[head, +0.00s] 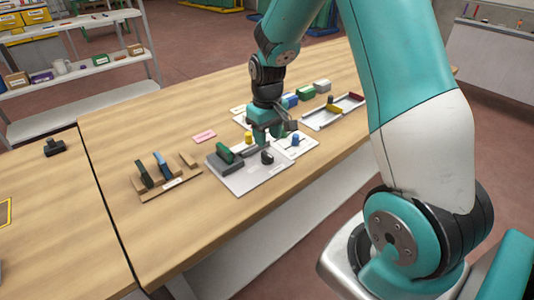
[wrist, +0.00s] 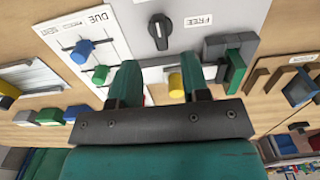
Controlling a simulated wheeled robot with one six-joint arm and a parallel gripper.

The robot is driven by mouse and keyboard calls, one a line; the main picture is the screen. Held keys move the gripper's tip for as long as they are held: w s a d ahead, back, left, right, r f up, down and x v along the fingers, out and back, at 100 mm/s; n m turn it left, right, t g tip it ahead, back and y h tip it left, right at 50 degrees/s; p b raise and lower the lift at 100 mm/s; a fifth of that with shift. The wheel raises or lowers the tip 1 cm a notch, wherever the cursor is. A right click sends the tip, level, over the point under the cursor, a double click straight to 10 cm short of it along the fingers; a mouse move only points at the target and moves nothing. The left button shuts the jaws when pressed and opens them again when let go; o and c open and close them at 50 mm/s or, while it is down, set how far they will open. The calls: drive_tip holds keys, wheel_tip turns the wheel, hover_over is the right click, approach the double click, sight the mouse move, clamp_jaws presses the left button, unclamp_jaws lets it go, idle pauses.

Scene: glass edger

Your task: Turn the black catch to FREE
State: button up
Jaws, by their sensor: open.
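The black catch (wrist: 159,31) is a round knob with a raised grip and a white mark, set on a light grey plate (wrist: 190,43). Its grip stands roughly upright in the wrist view. The white FREE label (wrist: 198,20) is to its right. The catch also shows in the head view (head: 267,158), near the right part of the plate. My gripper (wrist: 158,68) is open, its two fingers apart, below the catch in the wrist view and not around it. In the head view my gripper (head: 268,138) is just behind the catch.
A green block (wrist: 235,70) sits in a dark grey holder right of the catch. A yellow peg (wrist: 176,85) shows between my fingers. A white DUE/SENT board (wrist: 75,30) with a blue peg (wrist: 83,47) is on the left. A wooden rack (head: 170,185) stands further left in the head view.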

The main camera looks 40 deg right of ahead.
sight(267, 154)
wheel_tip(267, 154, down, 6)
drive_tip(key=shift+f, duration=0.25)
drive_tip(key=shift+c, duration=0.2)
clamp_jaws()
